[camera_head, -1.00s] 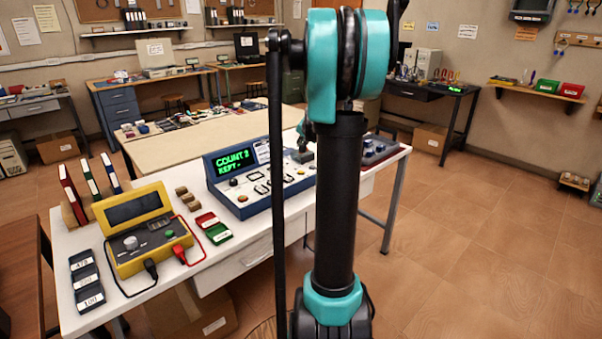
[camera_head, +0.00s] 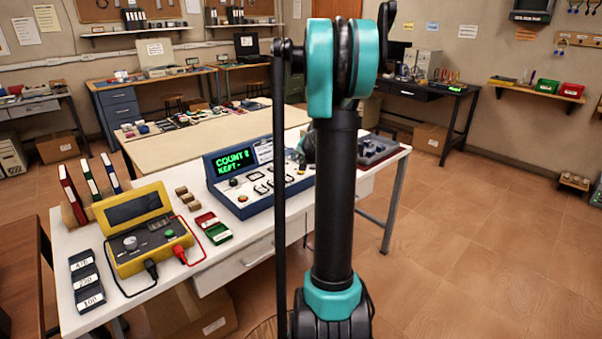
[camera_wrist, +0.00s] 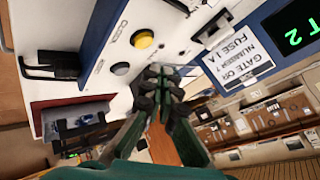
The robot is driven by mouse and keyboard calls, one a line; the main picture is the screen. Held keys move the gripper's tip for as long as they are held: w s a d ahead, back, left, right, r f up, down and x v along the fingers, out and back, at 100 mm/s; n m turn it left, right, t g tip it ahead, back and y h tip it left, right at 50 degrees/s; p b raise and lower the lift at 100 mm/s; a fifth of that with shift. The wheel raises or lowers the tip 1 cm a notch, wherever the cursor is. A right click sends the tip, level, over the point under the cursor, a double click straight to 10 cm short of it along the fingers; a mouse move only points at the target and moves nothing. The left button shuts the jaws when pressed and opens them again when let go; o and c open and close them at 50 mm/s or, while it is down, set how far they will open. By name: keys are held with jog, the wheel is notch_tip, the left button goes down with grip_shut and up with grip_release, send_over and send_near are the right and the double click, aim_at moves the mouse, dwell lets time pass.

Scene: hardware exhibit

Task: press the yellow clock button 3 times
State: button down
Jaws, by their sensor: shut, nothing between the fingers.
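The blue console (camera_head: 262,203) with a white sloping panel stands on the white table. Its green display (camera_head: 236,162) reads COUNT, with a digit blurred in the head view and a 2 in the wrist view (camera_wrist: 292,28). In the head view my arm hides most of the gripper.
A grey button (camera_wrist: 120,68) sits close to the yellow one. A white label card (camera_wrist: 237,57) stands by the display. A yellow meter (camera_head: 145,235) with leads, red and green trays (camera_head: 213,227) and another dark device (camera_head: 378,149) share the table.

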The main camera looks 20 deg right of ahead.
aim_at(302, 172)
jog(key=shift+f, duration=0.95)
jog(key=shift+f, duration=0.2)
dwell(0.7)
jog(key=shift+f, duration=0.2)
jog(key=shift+f, duration=0.5)
dwell(0.7)
jog(key=shift+r, duration=0.9)
jog(key=shift+r, duration=0.1)
jog(key=shift+r, duration=2.45)
jog(key=shift+a, duration=0.1)
